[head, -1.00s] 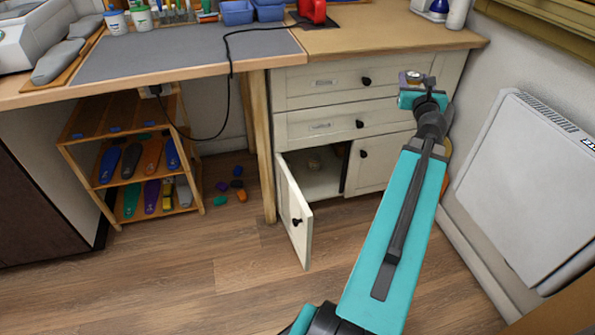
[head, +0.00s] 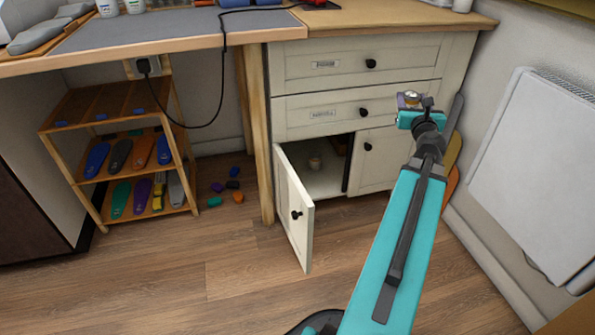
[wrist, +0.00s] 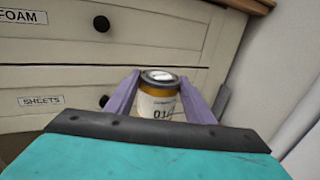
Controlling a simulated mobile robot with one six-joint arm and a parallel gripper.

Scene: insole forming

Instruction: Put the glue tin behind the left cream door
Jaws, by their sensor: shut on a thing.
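The glue tin (wrist: 159,97) is a small tin with a dark-rimmed lid, an amber band and a pale label. My gripper (wrist: 160,103) has its two purple fingers shut on the tin's sides and holds it upright in front of the drawers. In the head view my gripper (head: 411,108) and the tin (head: 410,97) are small, at the right of the drawer fronts. The left cream door (head: 296,210) is open, swung out towards me.
The right cream door (head: 372,160) is shut. Two drawers (head: 350,62) above are shut. A wooden rack (head: 110,140) holds several insoles, with small coloured pieces (head: 232,185) on the floor beside it. A white panel (head: 535,170) hangs at right. Floor before the cupboard is clear.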

